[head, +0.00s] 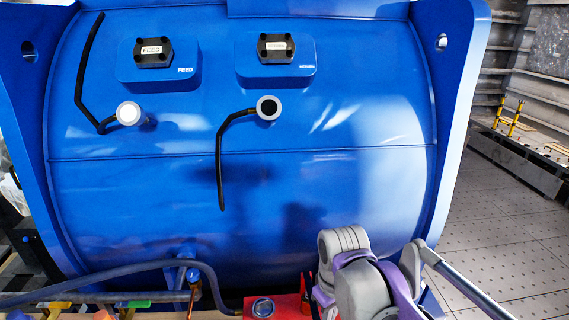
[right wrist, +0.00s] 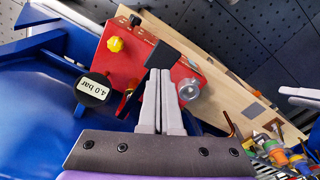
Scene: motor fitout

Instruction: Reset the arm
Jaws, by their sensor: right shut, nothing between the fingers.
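My right gripper (right wrist: 163,56) is shut and empty in the right wrist view, its pale fingers together and dark at the tip. It appears over a red block (right wrist: 138,62) that carries a yellow knob (right wrist: 115,44) and a grey round fitting (right wrist: 189,89); I cannot tell whether it touches the block. In the head view my grey and purple right arm (head: 355,275) is folded low, right of the middle, and its fingertips cannot be made out. My left gripper is in neither view.
A large blue motor housing (head: 250,185) fills the head view, with FEED (head: 153,52) and second (head: 276,48) labelled caps. A hose (head: 120,267) runs along its lower left. A 4.0 bar gauge (right wrist: 93,91) and wooden board (right wrist: 245,100) are near my right gripper. Open floor (head: 490,225) lies right.

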